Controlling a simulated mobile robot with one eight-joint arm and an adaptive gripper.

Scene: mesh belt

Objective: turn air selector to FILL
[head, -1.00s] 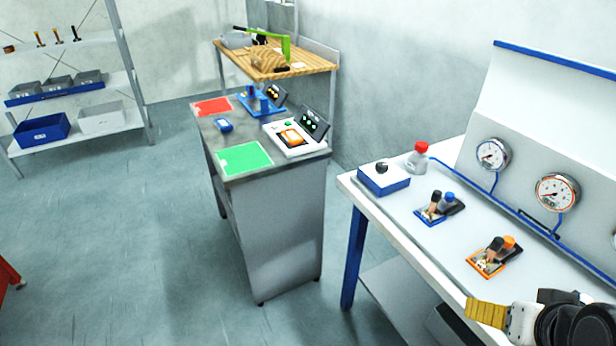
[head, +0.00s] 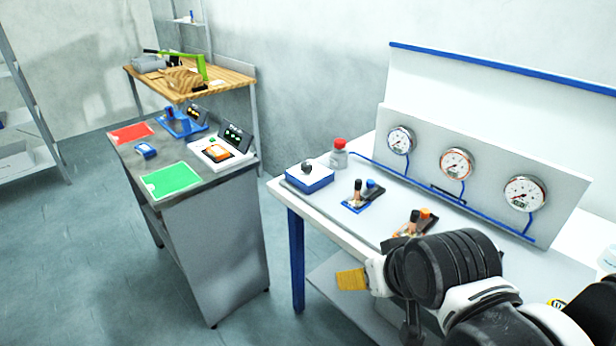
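A blue-and-white box (head: 310,180) with a black knob (head: 307,167) on top stands at the left end of the white bench; it may be the air selector, but no FILL mark is readable. A blue plate (head: 362,197) with a black and a blue-topped part lies right of it. An orange-edged plate with an orange-topped part (head: 425,214) lies farther right, partly hidden by my arm.
Three gauges (head: 457,163) on a sloped panel with blue piping stand behind. A red-capped bottle (head: 339,154) is behind the box. A grey cabinet (head: 215,245) with red and green mats stands left, with a gap before the bench (head: 283,200). Floor at left is clear.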

